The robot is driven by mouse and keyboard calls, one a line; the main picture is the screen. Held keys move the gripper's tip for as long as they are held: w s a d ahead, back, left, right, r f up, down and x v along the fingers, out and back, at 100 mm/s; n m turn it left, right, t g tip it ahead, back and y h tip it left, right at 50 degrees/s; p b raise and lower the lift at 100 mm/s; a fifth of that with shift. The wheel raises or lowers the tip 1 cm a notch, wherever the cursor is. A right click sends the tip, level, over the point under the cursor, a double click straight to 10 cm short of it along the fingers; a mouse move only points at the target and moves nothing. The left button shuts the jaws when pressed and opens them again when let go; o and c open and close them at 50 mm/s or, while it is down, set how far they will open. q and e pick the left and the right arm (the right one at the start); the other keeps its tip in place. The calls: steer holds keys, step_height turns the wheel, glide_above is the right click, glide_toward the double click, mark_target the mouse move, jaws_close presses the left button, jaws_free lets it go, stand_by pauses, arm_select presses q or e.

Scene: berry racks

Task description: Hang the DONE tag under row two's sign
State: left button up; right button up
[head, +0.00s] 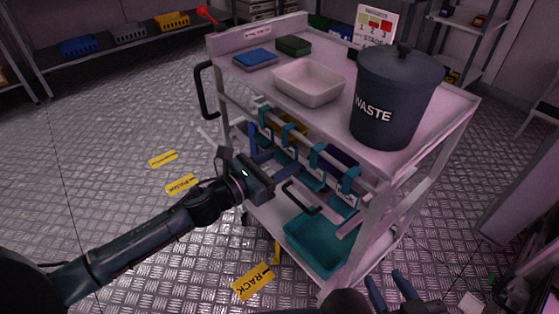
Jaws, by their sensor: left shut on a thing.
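My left gripper (262,160) is at the near side of the white cart (437,137), just below its top and beside the front rail. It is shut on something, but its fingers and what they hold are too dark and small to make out. Several teal hooks (316,156) hang along the rail. I cannot pick out the DONE tag or its lettering. Row two's sign is not identifiable. My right gripper (391,290) is at the bottom edge, near the cart's lower right corner, with its two fingers apart and nothing visible between them.
The cart top holds a dark WASTE bin (394,98), a white tray (308,82), a blue item (255,59) and a STAGE sign (376,24). A teal bin (317,244) sits on the lower shelf. Yellow labels (253,281) mark the floor, which is open at left.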

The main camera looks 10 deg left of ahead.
arm_select(q)
steer(key=shift+c, duration=1.3)
steer(key=shift+r, duration=0.1)
steer(key=shift+r, duration=0.1)
steer(key=shift+r+p, duration=0.75)
steer(key=shift+p, duration=0.15)
steer(key=shift+r, duration=0.15)
steer(key=b+v, duration=0.1)
steer(key=v, duration=0.6)
